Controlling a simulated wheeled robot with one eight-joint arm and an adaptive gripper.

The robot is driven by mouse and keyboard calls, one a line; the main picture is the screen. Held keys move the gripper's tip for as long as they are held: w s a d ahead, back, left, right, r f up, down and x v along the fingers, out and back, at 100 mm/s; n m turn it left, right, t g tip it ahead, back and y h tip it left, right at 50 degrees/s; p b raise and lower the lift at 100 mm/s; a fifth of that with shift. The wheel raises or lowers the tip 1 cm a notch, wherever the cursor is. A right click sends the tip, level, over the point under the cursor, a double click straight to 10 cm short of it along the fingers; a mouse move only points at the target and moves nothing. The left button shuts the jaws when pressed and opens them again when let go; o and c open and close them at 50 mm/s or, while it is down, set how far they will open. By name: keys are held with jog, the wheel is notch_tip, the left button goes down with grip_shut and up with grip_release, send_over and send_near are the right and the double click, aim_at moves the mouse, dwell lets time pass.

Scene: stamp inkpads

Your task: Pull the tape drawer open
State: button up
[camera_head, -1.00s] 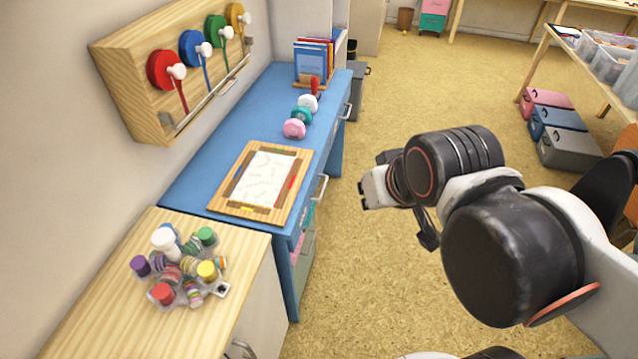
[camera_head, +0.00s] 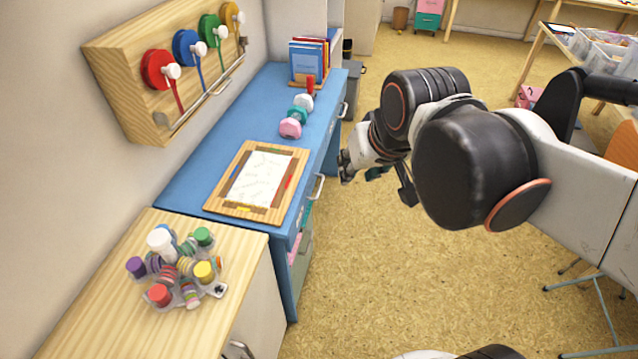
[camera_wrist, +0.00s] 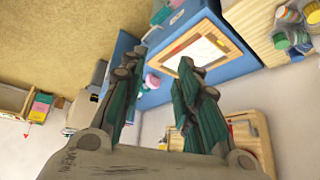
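The blue desk (camera_head: 205,165) has drawer fronts on its right side. Two silver handles show there, a near handle (camera_head: 318,187) and a far handle (camera_head: 344,110). No label shows which drawer is the tape drawer, and no drawer visibly stands out. My gripper (camera_head: 346,166) is to the right of the desk front, close to the near handle and apart from it. In the wrist view my gripper (camera_wrist: 160,58) has its green-padded fingers spread with nothing between them. The desk (camera_wrist: 222,68) shows beyond the fingertips, and the fingers hide part of it.
A framed board (camera_head: 212,206) with paper, a dumbbell-like row of stamps (camera_head: 291,128) and books (camera_head: 308,62) are on the desk. A tape rack (camera_head: 125,115) hangs on the wall. A wooden cabinet (camera_head: 95,300) holds several tape rolls (camera_head: 160,295).

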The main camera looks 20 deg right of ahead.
jog(key=w+d+f+m+g, duration=0.1)
jog(key=w+m+g, duration=0.1)
jog(key=w, duration=1)
jog(key=m+g+y+b, duration=0.2)
jog(key=m+g+b, duration=0.1)
send_over(320, 186)
jog(key=s+d, duration=0.1)
jog(key=d, duration=0.2)
jog(key=s+d+f+x, duration=0.1)
jog(key=d+x, duration=0.1)
jog(key=x, duration=1)
jog(key=s+d+x, duration=0.2)
jog(key=d+x, duration=0.1)
jog(key=x, duration=1)
jog(key=b+x, duration=0.4)
jog(key=x, duration=0.9)
jog(key=shift+a+f+b, duration=0.15)
jog(key=shift+f+b, duration=0.05)
jog(key=shift+b, duration=0.2)
grip_shut()
